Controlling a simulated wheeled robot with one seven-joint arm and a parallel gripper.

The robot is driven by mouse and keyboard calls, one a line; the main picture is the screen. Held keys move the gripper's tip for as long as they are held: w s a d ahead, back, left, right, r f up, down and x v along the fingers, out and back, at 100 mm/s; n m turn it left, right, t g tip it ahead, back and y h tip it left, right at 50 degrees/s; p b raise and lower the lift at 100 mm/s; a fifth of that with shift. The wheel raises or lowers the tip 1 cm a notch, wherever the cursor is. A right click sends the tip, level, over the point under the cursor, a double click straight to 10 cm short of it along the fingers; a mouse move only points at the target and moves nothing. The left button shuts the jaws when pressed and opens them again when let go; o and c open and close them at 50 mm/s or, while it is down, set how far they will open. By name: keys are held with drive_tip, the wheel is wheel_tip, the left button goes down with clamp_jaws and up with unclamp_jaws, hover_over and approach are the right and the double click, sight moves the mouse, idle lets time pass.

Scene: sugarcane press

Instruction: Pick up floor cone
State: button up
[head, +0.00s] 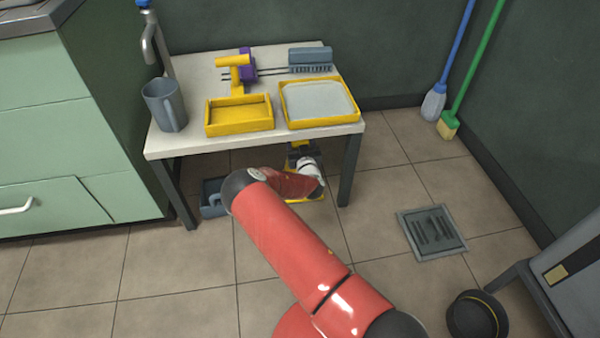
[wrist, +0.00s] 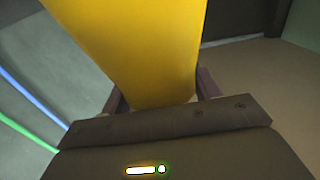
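In the wrist view a smooth yellow thing, seemingly the floor cone (wrist: 135,50), fills the upper middle and narrows towards my gripper. My gripper (wrist: 160,92) has one finger on each side of its narrow end, close against it, and looks shut on it. Its far end runs out of the picture. In the head view my gripper (head: 300,152) is low at the table's front edge, and my red arm hides much of what is there. A little yellow shows by the gripper and below my wrist; I cannot tell the cone's whole shape.
A white table (head: 190,142) holds a grey mug (head: 165,105), two yellow trays and several tools. A blue-grey bin (head: 210,198) stands below it. Floor between is clear.

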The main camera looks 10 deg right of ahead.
drive_tip(key=shift+r, duration=0.1)
drive_tip(key=c, duration=1.1)
